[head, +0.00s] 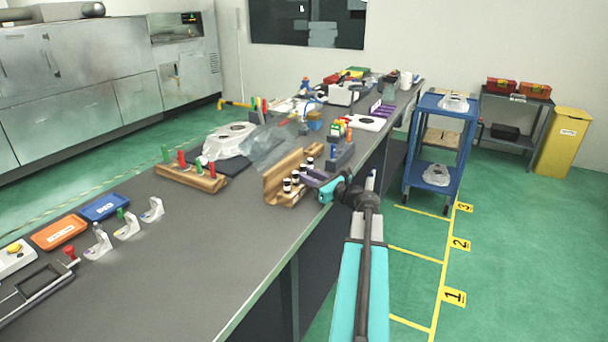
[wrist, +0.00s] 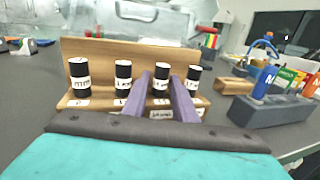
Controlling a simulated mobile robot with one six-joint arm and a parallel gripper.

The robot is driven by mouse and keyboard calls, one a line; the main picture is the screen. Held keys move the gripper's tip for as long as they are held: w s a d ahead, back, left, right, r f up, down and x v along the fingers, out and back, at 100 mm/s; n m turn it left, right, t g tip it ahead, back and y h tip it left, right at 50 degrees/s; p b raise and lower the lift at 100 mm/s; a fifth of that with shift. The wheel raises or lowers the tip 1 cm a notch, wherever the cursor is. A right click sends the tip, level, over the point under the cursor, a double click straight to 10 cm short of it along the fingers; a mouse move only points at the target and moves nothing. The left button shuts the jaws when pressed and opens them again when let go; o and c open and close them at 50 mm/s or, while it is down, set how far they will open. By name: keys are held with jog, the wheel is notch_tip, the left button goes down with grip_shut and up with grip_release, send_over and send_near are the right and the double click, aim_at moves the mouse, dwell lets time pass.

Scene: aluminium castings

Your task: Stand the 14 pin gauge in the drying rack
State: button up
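Several black pin gauges with white tops and white labels stand in a row in a wooden rack (wrist: 85,101). The rack also shows on the bench in the head view (head: 284,172). The label numbers are too small to read surely, so I cannot tell which is the 14 or whether this is the drying rack. My gripper (wrist: 160,76) is open, its two purple fingers pointing at the row. The third gauge from the left (wrist: 161,86) shows between the fingers, apparently ungripped. In the head view my gripper (head: 314,179) is beside the rack's right side.
A grey block with coloured bottles (wrist: 270,109) stands right of the rack. Behind the rack is a clear plastic bag (head: 268,146). A wooden block with coloured handles (head: 190,175) lies to the left. A blue trolley (head: 437,150) stands beyond the bench.

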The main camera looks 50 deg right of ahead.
jog(key=shift+w, duration=0.5)
grip_shut()
jog(key=shift+r, duration=0.15)
